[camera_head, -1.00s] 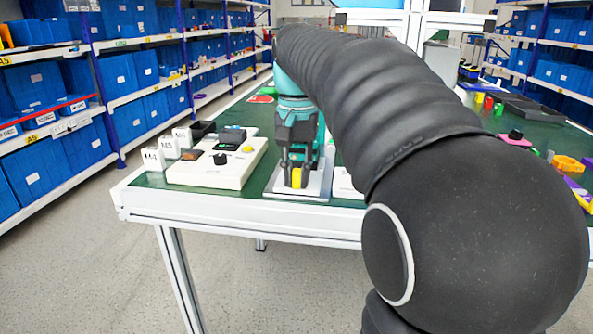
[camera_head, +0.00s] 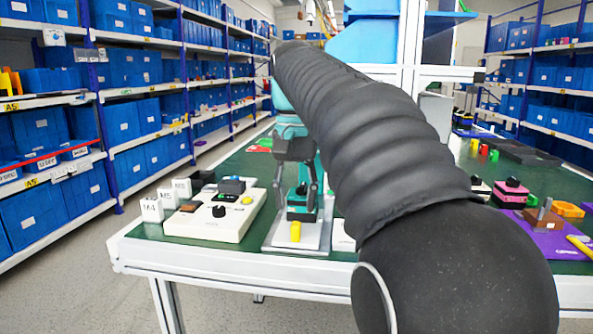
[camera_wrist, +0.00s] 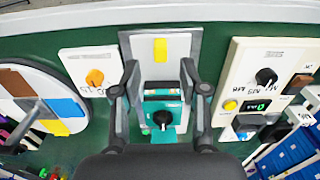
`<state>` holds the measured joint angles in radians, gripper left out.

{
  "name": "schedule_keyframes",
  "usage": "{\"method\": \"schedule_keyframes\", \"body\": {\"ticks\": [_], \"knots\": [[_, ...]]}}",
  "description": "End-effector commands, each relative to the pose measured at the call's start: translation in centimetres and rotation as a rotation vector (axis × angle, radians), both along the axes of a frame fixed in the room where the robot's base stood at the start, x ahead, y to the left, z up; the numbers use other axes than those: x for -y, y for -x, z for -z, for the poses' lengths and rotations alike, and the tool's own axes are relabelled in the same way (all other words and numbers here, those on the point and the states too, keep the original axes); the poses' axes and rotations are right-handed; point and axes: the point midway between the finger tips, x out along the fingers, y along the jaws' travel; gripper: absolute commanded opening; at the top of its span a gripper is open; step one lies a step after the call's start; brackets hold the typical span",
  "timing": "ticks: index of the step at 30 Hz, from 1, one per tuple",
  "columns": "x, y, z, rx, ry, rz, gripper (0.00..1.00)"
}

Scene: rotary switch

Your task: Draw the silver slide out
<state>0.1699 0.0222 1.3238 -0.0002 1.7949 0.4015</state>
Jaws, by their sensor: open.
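My gripper (camera_head: 300,195) is open and empty above the plate, behind the handle. In the wrist view its fingers (camera_wrist: 159,72) stand wide apart, either side of the teal block; the handle is beyond their tips.
A white panel (camera_head: 236,222) with a black dial stands left of the plate, with white labelled blocks (camera_head: 152,210) beside it. A small panel with an orange knob (camera_wrist: 95,76) stands on the plate's other side. My arm hides part of the table.

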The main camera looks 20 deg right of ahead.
Motion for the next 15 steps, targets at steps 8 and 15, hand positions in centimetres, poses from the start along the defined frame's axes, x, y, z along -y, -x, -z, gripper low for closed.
{"method": "schedule_keyframes", "body": {"ticks": [8, 15], "knots": [[0.0, 0.0, -4.2, 0.001, 0.001, 0.000, 0.44], [0.0, 0.1, -5.6, -0.001, 0.000, 0.000, 0.44]]}}
